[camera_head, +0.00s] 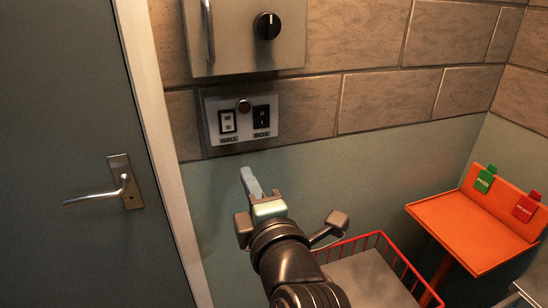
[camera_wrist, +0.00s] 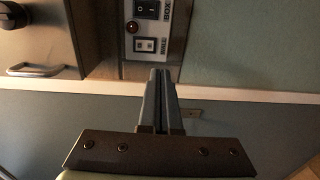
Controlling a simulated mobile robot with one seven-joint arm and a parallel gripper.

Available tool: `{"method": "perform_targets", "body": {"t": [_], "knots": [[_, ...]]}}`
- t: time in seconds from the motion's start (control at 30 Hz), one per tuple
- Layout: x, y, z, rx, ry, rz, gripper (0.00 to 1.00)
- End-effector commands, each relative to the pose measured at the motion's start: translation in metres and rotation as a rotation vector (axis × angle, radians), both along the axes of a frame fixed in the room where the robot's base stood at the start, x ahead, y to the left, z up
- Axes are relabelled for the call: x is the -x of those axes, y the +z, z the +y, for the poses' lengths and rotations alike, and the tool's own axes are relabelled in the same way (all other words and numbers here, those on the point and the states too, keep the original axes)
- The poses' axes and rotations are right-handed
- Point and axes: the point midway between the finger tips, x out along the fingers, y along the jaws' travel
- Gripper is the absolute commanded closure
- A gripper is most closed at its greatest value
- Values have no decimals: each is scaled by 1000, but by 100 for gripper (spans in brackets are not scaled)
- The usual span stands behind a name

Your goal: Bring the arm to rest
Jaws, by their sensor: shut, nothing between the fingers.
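My gripper (camera_head: 246,172) is in the middle of the head view, at the end of my dark arm, which reaches up from the bottom. Its fingers point up toward the wall, below the switch panel (camera_head: 240,119). In the wrist view my gripper (camera_wrist: 160,74) has its two grey fingers side by side, shut, with nothing between them. The panel also shows in the wrist view (camera_wrist: 153,30), beyond the fingertips. It carries a switch marked WALL (camera_head: 227,121), a switch marked BOX (camera_head: 261,114) and a small round lamp (camera_head: 243,106). I cannot tell the exact gap from fingertips to wall.
A metal box (camera_head: 240,50) with a handle and black knob (camera_head: 267,25) is above the panel. A grey door (camera_head: 70,200) with a lever handle (camera_head: 118,185) is at left. A red wire basket (camera_head: 375,240) and orange stand (camera_head: 480,235) with green and red tags are at right.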

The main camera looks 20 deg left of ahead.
Motion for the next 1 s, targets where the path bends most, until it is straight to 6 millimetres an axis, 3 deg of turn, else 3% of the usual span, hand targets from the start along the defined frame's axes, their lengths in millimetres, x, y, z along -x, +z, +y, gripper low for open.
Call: {"method": "perform_targets", "body": {"t": [0.13,0.23,0.47,0.7,0.8,0.9,1.0], "knots": [[-1,11,-3,-24,-13,-1,100],[-2,44,-12,-111,-54,0,100],[10,173,-55,-537,-164,-21,100],[53,307,-103,-1055,-126,-103,100],[78,355,-120,-1252,-55,-140,100],[101,389,-134,-1408,24,-170,100],[119,411,-144,-1512,92,-189,100]]}}
